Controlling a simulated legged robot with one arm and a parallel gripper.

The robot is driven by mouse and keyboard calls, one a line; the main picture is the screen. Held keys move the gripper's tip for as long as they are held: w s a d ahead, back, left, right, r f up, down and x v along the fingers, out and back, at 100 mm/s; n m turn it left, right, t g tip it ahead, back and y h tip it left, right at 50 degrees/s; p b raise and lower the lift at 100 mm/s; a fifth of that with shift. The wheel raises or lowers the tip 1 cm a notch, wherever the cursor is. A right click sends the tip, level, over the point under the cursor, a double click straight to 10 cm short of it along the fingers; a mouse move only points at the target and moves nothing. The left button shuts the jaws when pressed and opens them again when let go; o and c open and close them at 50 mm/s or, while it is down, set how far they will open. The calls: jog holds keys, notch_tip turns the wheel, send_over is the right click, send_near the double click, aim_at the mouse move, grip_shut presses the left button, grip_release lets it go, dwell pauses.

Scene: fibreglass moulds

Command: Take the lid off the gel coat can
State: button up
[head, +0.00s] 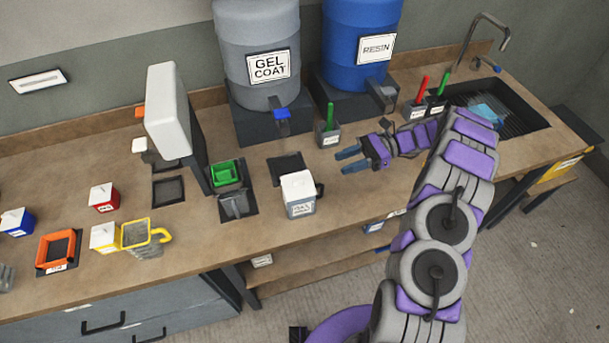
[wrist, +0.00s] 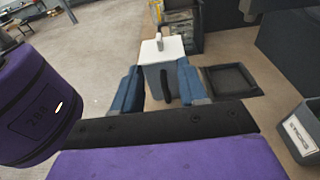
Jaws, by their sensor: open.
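A small grey can (head: 301,208) with a pale label stands upright on the bench, with its white lid (head: 297,184) on top. The label is too small to read clearly. My gripper (head: 349,160) is open and empty, to the right of the can and apart from it, with its blue fingers pointing left. In the wrist view the can (wrist: 155,82) shows beyond my open fingers (wrist: 160,88), with its white lid (wrist: 161,49), a small knob and a dark handle facing me.
A grey gel coat drum (head: 257,50) and a blue resin drum (head: 357,40) stand behind. A dark square tray (head: 287,168) lies behind the can. A green container (head: 226,174) and tall white-headed stand (head: 168,110) are left. A pot with a green stick (head: 328,131) stands behind my gripper.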

aim_at(292, 182)
jog(key=b+x, duration=0.3)
jog(key=x, duration=1.2)
jog(key=shift+s+f, duration=0.1)
jog(key=shift+s, duration=0.15)
jog(key=shift+x, duration=0.85)
jog(key=shift+w+d, duration=0.15)
jog(key=shift+d, duration=0.05)
grip_shut()
jog(key=shift+r, duration=0.2)
jog(key=shift+r+p, duration=0.4)
jog(key=shift+r, duration=0.1)
jog(key=shift+r+p, duration=1.3)
jog(key=shift+r, duration=0.6)
